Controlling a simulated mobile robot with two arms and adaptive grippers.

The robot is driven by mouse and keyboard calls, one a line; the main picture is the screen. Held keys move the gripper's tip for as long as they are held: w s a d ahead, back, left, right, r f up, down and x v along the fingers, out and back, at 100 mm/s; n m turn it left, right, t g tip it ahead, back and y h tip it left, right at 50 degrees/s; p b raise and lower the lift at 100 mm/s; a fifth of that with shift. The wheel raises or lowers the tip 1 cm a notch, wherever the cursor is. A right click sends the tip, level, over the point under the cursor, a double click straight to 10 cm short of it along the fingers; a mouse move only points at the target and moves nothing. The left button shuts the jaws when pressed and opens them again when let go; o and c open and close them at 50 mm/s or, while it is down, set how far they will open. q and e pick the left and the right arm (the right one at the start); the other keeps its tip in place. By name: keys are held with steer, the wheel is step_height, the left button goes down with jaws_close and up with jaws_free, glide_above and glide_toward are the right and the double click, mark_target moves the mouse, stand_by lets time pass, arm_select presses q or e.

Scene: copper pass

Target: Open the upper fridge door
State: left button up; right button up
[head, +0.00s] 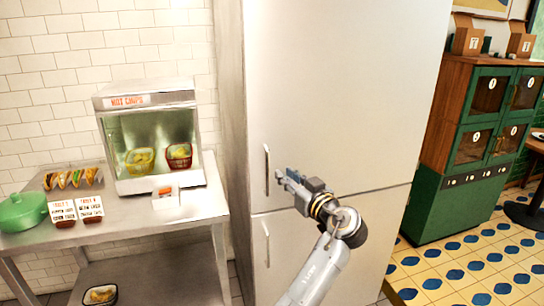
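The tall pale metal fridge stands in the middle of the head view. Its upper door (340,90) looks closed, flush above the seam with the lower door (285,262). The upper door's slim vertical handle (267,171) is near the door's left edge, just above the seam. My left gripper (281,178) is in front of the upper door, its fingertips pointing left, close beside the handle on its right. I cannot tell whether it touches the handle or how far its fingers are apart. My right gripper is out of view.
The lower door has its own handle (267,243). On the left, a metal table (130,228) holds a hot chips warmer (122,101), a green pot (22,212) and a row of tacos (72,178). A green and wood cabinet (442,207) stands right; tiled floor lies before it.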

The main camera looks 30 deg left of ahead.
mark_target(268, 160)
arm_select(q)
steer(key=p+x, duration=0.3)
steer(key=x, duration=0.7)
steer(key=shift+a, duration=0.1)
steer(key=shift+w+a+p, duration=0.3)
steer(key=shift+w+a, duration=0.05)
steer(key=shift+a, duration=0.2)
steer(key=shift+w+a+f, duration=0.1)
steer(key=shift+f, duration=0.05)
steer(key=shift+c, duration=0.4)
jaws_close()
